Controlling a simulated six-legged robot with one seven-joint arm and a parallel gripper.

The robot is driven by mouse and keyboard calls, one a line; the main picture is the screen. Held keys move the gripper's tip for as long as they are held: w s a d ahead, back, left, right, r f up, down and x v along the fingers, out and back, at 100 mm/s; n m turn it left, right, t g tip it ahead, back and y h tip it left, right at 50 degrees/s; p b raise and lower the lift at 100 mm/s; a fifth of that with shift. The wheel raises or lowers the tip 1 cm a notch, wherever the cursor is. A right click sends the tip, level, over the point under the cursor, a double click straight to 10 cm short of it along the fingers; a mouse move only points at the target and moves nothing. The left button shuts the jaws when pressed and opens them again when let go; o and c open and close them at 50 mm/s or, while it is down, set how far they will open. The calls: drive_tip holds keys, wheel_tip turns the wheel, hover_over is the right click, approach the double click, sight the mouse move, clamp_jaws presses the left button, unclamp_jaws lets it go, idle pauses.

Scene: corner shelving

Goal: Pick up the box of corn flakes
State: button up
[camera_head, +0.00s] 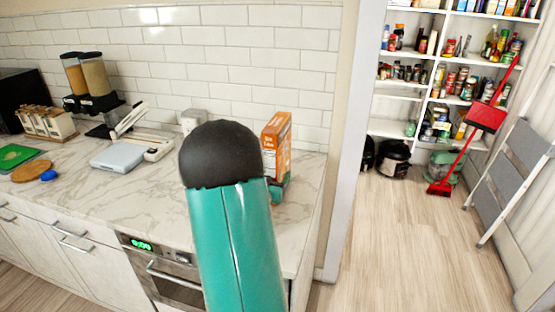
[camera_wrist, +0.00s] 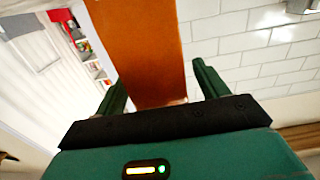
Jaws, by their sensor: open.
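The orange box of corn flakes (camera_head: 275,146) stands upright on the marble counter (camera_head: 312,170), near its right end and close to the tiled wall. My arm covers part of its left side in the head view. In the wrist view the box (camera_wrist: 138,50) is a tall plain orange face between the two green fingers of my gripper (camera_wrist: 160,88). The fingers are open, one on each side of the box, with a gap visible on the right. I cannot tell whether the left finger touches it. The fingertips are mostly hidden behind my arm in the head view.
A scale-like grey appliance (camera_head: 118,155), cereal dispensers (camera_head: 88,80) and a jar rack (camera_head: 45,122) stand farther left on the counter. An oven (camera_head: 160,270) is below. To the right, a doorway shows pantry shelves (camera_head: 445,60), a red broom (camera_head: 485,117) and a stepladder (camera_head: 515,180).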

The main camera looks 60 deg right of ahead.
drive_tip(key=shift+w+d, duration=0.2)
drive_tip(key=shift+d, duration=1.05)
drive_tip(key=c, duration=1)
drive_tip(key=shift+c, duration=1.2)
drive_tip(key=shift+r, duration=0.15)
